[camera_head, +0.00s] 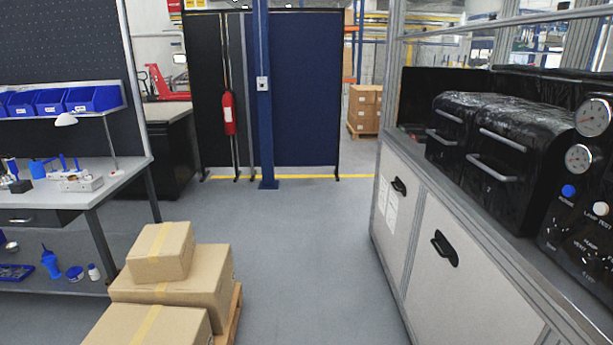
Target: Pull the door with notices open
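The door with notices (393,206) is the far one of two light grey doors in the cabinet on the right. Two white sheets (391,203) are fixed on it, one above the other at its left part. It has a black handle (399,186) near its upper right. The door looks shut, flush with the cabinet front. The near grey door (465,280) has its own black handle (445,248) and no sheets; it also looks shut. My gripper is not in view.
Stacked cardboard boxes (172,280) on a pallet stand at the lower left, beside a workbench (75,190). Open grey floor (310,245) lies between them and the cabinet. Black machines with handles (510,145) and a gauge panel (585,205) top the cabinet. A blue post (265,110) stands farther back.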

